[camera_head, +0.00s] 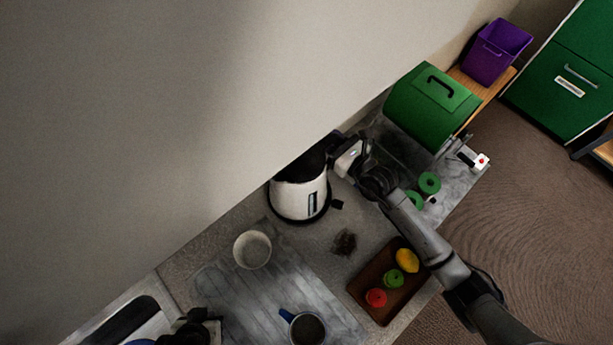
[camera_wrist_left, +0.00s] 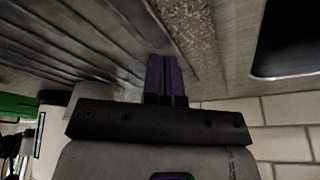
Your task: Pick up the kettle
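The kettle (camera_head: 298,198) stands upright on the counter against the wall. It is white with a dark top and a dark base. My right gripper (camera_head: 337,147) is at the upper right of the kettle, close to its dark top. Its fingers are hard to make out against the dark parts, so I cannot tell if it touches the handle. My left gripper (camera_head: 196,326) is low at the left, between the striped board and the sink, away from the kettle. In the left wrist view its two purple fingers (camera_wrist_left: 163,62) lie side by side with nothing between them.
A white bowl (camera_head: 252,264) and a blue mug (camera_head: 291,316) stand on the striped board (camera_head: 240,298). A brown tray (camera_head: 364,290) holds colored produce. A brown clump (camera_head: 344,242) lies near the kettle. A green box (camera_head: 415,102) and purple bin (camera_head: 488,67) are at the back right.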

